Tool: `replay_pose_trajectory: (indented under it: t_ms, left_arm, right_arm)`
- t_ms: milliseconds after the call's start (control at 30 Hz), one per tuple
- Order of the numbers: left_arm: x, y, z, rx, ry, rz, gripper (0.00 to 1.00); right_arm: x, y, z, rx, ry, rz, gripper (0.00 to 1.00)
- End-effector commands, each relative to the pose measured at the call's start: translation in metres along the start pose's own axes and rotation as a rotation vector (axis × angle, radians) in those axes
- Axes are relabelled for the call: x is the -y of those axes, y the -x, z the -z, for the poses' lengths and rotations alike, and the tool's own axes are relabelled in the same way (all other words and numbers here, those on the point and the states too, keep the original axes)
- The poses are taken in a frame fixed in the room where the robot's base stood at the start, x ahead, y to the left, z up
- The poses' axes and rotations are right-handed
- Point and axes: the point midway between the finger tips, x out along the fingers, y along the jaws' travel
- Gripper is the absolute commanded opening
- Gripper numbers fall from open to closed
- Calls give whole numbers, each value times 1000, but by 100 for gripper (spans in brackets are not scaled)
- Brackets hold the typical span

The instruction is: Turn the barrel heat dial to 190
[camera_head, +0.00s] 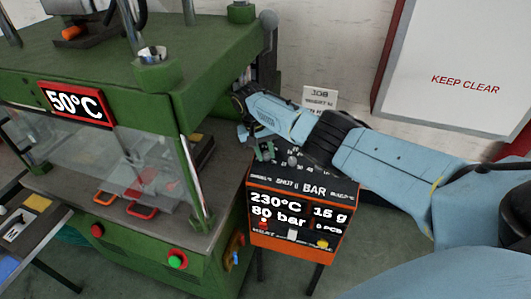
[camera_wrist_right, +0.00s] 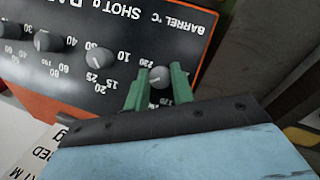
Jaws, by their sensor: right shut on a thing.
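The barrel heat dial (camera_wrist_right: 160,77) is a small grey knob beside the "BARREL °C" label on the black panel. In the right wrist view it sits between the two green fingers of my right gripper (camera_wrist_right: 161,82), which is shut on it. In the head view my right gripper (camera_head: 264,150) is at the back left of the control box (camera_head: 290,245), and its fingers partly hide the dial. The box's display (camera_head: 293,209) reads 230°C and 80 bar. Some scale numbers around the dial are hidden by the fingers. My left gripper is not in view.
The shot dial (camera_wrist_right: 101,58) and a pressure dial (camera_wrist_right: 43,41) stand in the same row. The green press (camera_head: 130,60), with a 50°C display (camera_head: 75,103), stands close on the left. A small sign card (camera_head: 320,97) is behind my right arm.

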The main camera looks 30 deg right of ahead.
Motion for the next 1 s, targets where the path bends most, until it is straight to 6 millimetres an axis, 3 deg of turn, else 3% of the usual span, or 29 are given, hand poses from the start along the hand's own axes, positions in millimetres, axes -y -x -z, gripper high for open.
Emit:
replay_pose_trajectory:
  t_ms: [600, 1000]
  left_arm:
    - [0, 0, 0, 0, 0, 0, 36]
    - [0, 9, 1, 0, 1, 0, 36]
  right_arm:
    - [3, 0, -1, -8, 519, -260, 1]
    - [4, 0, -2, -12, 749, -376, 1]
